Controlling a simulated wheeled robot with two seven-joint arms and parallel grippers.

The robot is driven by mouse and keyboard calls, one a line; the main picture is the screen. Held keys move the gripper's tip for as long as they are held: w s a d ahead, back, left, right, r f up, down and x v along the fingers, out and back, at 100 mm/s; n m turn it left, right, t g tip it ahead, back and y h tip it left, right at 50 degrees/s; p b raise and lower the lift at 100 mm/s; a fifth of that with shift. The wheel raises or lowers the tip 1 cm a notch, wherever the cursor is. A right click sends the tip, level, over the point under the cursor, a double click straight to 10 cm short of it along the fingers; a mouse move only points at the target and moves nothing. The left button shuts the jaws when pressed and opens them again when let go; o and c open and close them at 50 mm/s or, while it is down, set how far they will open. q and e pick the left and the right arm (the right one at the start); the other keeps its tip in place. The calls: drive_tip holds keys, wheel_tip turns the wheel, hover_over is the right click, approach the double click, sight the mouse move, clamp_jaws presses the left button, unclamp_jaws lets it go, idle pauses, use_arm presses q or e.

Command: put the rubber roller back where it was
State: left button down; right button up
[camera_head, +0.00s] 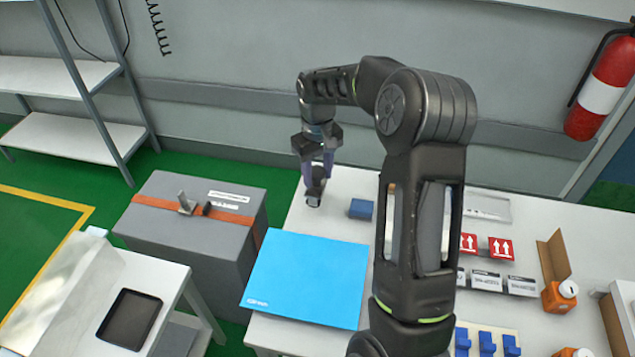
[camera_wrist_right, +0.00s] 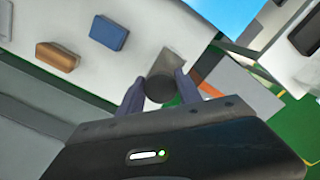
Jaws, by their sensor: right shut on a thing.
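My right gripper (camera_head: 318,173) reaches down over the far left corner of the white table. It is shut on a dark grey, roundish piece, which I take to be the rubber roller (camera_head: 315,190). In the right wrist view the roller (camera_wrist_right: 159,87) sits between the two purple-grey fingertips (camera_wrist_right: 158,92), with a lighter grey flat patch beside its far end. It is low over the table near the edge; I cannot tell whether it touches the top. My left gripper is not in view.
A blue block (camera_head: 360,209) lies just right of the roller, with a brown block (camera_wrist_right: 57,57) beyond it. A blue sheet (camera_head: 308,279) covers the table's front left. A grey case (camera_head: 190,230) with an orange strap stands left. My right arm hides the table's middle.

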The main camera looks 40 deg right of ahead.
sight(317, 185)
drive_tip(key=shift+f+p, duration=0.4)
drive_tip(key=shift+f, duration=1.45)
drive_tip(key=shift+f, duration=0.2)
drive_tip(key=o, duration=1.3)
wheel_tip(317, 185, up, 12)
drive_tip(key=shift+r+b, duration=0.2)
drive_tip(key=shift+b, duration=0.6)
